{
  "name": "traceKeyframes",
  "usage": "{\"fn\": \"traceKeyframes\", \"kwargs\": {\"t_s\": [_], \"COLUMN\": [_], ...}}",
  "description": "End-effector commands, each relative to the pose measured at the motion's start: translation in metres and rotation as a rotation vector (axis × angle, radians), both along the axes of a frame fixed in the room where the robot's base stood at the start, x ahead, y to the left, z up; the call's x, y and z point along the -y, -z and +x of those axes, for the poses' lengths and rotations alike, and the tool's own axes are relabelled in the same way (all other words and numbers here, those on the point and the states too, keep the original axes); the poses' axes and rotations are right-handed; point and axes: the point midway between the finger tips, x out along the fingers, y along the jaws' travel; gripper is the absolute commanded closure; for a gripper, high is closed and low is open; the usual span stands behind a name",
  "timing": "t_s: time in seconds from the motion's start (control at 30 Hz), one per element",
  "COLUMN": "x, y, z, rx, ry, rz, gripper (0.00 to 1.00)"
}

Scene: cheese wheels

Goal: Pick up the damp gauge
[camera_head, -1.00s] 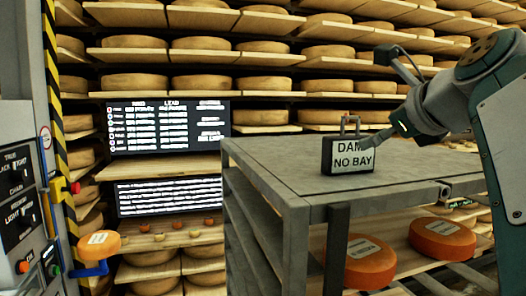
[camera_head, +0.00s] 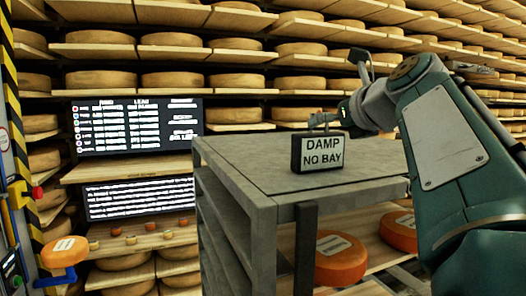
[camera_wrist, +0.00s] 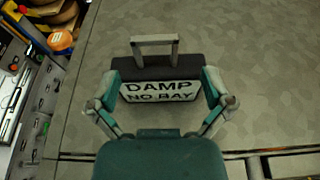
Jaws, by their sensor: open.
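The damp gauge (camera_head: 311,166) is a small dark box with a white label reading "DAMP NO BAY" and a grey handle on top. It stands upright on the grey cart top. My gripper (camera_head: 332,120) is at the height of its handle, at its upper right in the head view. In the wrist view the gauge (camera_wrist: 148,69) lies ahead of my gripper (camera_wrist: 160,80), whose open fingers spread to either side of the label. The fingers hold nothing. Whether a finger touches the box I cannot tell.
The cart top (camera_head: 240,165) is otherwise clear. Orange cheese wheels (camera_head: 340,262) lie on its lower shelf. Shelves of cheese wheels (camera_head: 180,80) and two text screens (camera_head: 135,125) stand behind. A control panel (camera_wrist: 40,100) is at the left of the wrist view.

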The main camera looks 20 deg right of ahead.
Motion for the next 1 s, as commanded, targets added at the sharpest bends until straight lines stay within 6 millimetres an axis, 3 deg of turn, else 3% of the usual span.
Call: {"fn": "traceKeyframes", "kwargs": {"t_s": [0.2,0.47,0.5,0.7,1.0], "x": [-0.001,-0.001,-0.001,-0.001,0.0], "y": [0.013,0.014,0.014,0.014,0.016], "z": [0.03,0.034,0.034,0.034,0.034], "rx": [-0.001,-0.001,-0.001,-0.002,-0.006], "ry": [-0.002,0.001,0.001,0.0,-0.001], "rz": [0.0,-0.001,-0.001,-0.001,0.0], "gripper": [0.0,0.0,0.04,0.94,0.97]}}
